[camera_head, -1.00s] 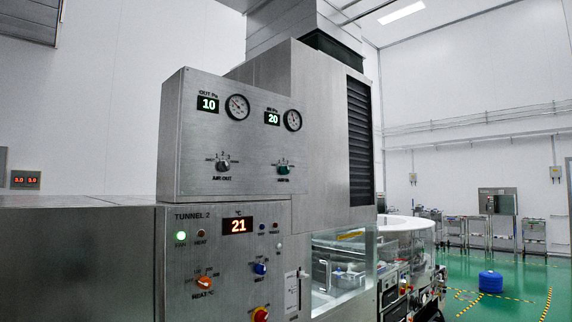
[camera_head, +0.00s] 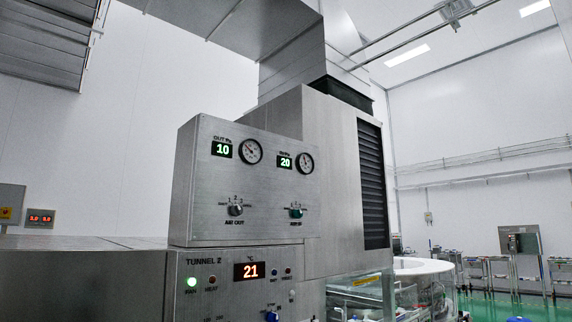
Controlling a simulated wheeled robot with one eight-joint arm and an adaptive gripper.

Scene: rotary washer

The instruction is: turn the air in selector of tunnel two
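The air in selector (camera_head: 296,211) is a small green knob on the right of the upper steel panel, with its label just beneath. Its exact setting is too small to read. The air out selector (camera_head: 235,210) is a grey knob to its left on the same panel. The tunnel two panel (camera_head: 215,284) is below, marked TUNNEL 2. My gripper does not show in this view.
Above the selectors are two displays reading 10 (camera_head: 222,149) and 20 (camera_head: 285,161), each beside a round gauge. A temperature display (camera_head: 249,271) reads 21. A white round drum (camera_head: 422,266) and glass-sided machinery stand to the right. A louvred vent (camera_head: 372,185) is right of the panel.

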